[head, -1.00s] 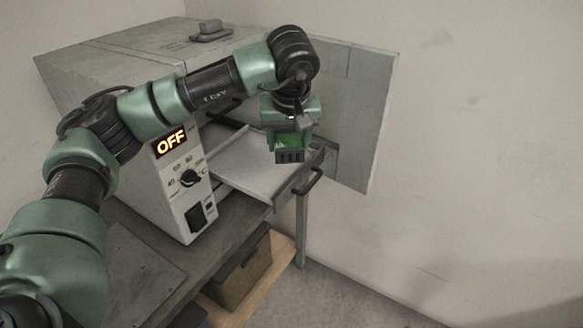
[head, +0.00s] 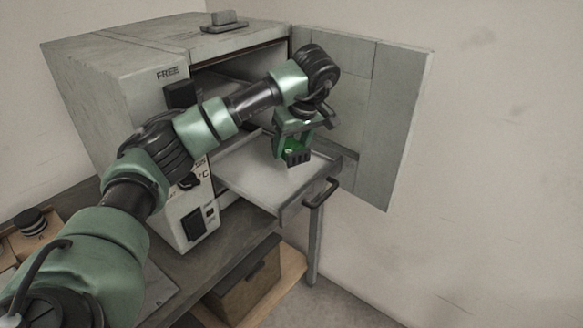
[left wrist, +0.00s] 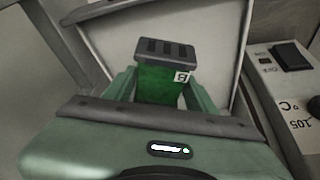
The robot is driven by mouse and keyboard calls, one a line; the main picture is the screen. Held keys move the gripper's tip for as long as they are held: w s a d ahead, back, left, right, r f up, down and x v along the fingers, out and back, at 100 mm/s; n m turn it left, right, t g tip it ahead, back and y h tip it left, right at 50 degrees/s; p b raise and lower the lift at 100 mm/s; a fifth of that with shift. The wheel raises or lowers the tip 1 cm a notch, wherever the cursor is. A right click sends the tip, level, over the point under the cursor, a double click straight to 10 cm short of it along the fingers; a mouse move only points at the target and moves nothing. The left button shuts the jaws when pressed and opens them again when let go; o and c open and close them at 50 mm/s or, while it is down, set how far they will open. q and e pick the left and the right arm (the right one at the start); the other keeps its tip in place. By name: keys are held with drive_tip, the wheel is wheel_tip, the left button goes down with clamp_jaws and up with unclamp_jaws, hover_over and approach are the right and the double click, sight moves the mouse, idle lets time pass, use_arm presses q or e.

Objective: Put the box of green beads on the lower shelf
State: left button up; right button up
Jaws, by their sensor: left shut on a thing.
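My left gripper (head: 295,145) is shut on the box of green beads (left wrist: 160,86), a small green container with a dark slotted end and a small white label. In the head view the box (head: 292,147) hangs with its dark end down over the pulled-out shelf (head: 245,179) of the grey oven. It looks apart from the shelf surface; the exact gap cannot be told. The shelf is flat and grey, bare where it shows, with a dark handle (head: 321,194) at its front. The oven opening above it is partly hidden by my arm. My right gripper is not in view.
The oven door (head: 385,130) stands open at the right, beside the shelf. The oven's control panel (head: 196,222) is partly behind my left arm. A cardboard box (head: 243,283) sits under the bench. Dark round items (head: 30,221) lie at the far left.

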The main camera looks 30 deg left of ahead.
sight(298, 150)
use_arm(q)
drive_tip(key=shift+f, duration=3.25)
drive_tip(key=shift+f, duration=0.15)
drive_tip(key=o, duration=1.5)
drive_tip(key=v, duration=1.2)
drive_tip(key=shift+s+r, duration=0.1)
drive_tip(key=shift+r, duration=0.1)
drive_tip(key=shift+d+f, duration=0.1)
